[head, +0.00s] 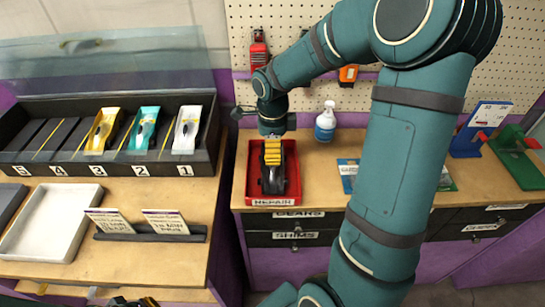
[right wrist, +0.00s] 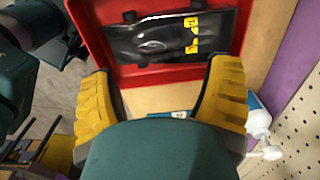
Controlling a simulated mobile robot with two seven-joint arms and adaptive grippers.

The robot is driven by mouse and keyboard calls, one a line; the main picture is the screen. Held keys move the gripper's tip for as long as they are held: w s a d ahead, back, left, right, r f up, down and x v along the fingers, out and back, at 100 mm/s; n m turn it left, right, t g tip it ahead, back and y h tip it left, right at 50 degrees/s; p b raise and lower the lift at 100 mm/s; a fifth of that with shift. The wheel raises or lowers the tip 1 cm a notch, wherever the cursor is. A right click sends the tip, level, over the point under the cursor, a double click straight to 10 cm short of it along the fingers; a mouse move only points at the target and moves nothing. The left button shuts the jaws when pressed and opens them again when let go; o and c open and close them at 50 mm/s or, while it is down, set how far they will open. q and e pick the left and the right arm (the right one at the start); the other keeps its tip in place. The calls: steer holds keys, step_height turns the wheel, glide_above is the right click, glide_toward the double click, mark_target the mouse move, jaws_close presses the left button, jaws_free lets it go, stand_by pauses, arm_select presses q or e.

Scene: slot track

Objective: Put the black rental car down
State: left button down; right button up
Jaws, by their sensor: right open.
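The black rental car (head: 271,180) lies in the red repair tray (head: 250,190) on the right-hand bench. In the right wrist view the black car (right wrist: 165,42), with a yellow marking, rests flat inside the red tray (right wrist: 100,45). My right gripper (head: 272,155) is over the tray, its yellow fingers partly covering the car in the head view. In the right wrist view my right gripper (right wrist: 164,68) is open, with nothing between its fingers and the car beyond the tips. A bit of my left gripper (head: 135,301) shows at the bottom edge; its jaws cannot be made out.
A numbered rack (head: 60,170) on the left holds yellow, teal and white cars. A white tray (head: 50,225) and a card holder (head: 150,235) lie in front. A spray bottle (head: 326,122) stands behind the red tray, near the pegboard (head: 290,20).

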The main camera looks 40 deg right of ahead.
arm_select(q)
steer(key=shift+w+r+p, duration=0.15)
steer(key=shift+r+p, duration=0.15)
steer(key=shift+r, duration=0.05)
arm_select(e)
step_height(320, 180, up, 5)
steer(key=shift+r, duration=0.2)
